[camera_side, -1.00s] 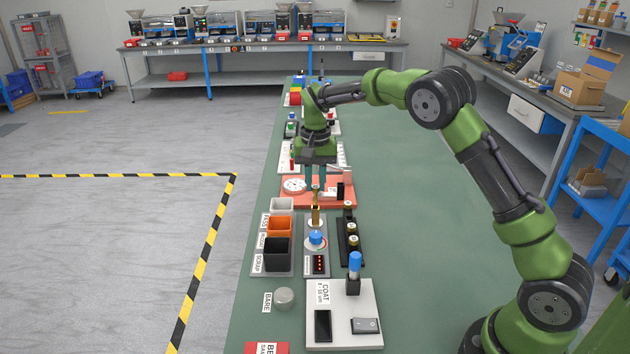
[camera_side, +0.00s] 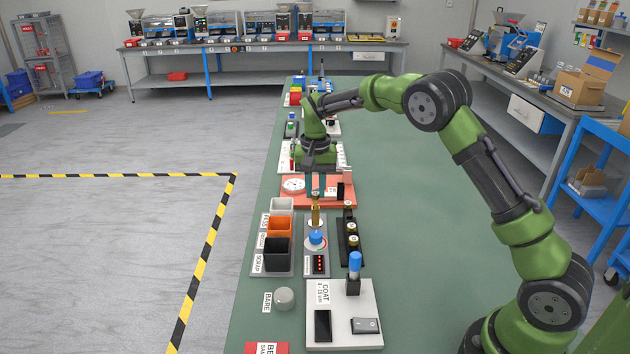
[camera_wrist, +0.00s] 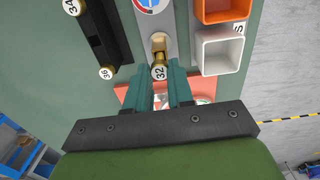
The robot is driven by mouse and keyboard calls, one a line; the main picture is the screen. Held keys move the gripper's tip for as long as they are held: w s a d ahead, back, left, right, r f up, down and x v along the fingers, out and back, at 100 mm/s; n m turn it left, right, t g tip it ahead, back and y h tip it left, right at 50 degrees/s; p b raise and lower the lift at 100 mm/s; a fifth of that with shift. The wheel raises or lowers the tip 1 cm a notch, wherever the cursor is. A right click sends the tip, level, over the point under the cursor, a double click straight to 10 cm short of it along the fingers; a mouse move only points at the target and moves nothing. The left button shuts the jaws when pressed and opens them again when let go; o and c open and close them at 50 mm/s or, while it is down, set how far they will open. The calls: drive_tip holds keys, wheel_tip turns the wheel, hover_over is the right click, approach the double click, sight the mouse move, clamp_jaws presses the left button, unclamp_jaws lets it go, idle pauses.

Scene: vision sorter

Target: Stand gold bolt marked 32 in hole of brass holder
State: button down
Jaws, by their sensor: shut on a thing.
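The gold bolt marked 32 (camera_wrist: 160,72) is between the tips of my gripper (camera_wrist: 163,86), which is shut on it. Its numbered head faces the wrist camera. In the side view the bolt (camera_side: 315,203) hangs roughly upright below my gripper (camera_side: 316,192), at the brass holder (camera_side: 314,218). The brass holder (camera_wrist: 158,42) shows just beyond the bolt head in the wrist view. The bolt's lower end and the holder's hole are hidden, so I cannot tell how far the bolt is in.
White, orange and black bins (camera_side: 278,253) stand to the left. A blue-topped round part (camera_side: 316,237) is just in front. A red tray (camera_side: 333,203) lies behind.

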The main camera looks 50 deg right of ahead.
sight(315, 193)
drive_tip(key=shift+f, duration=0.7)
drive_tip(key=c, duration=0.5)
unclamp_jaws()
drive_tip(key=shift+r, duration=0.1)
drive_tip(key=shift+r, duration=3.95)
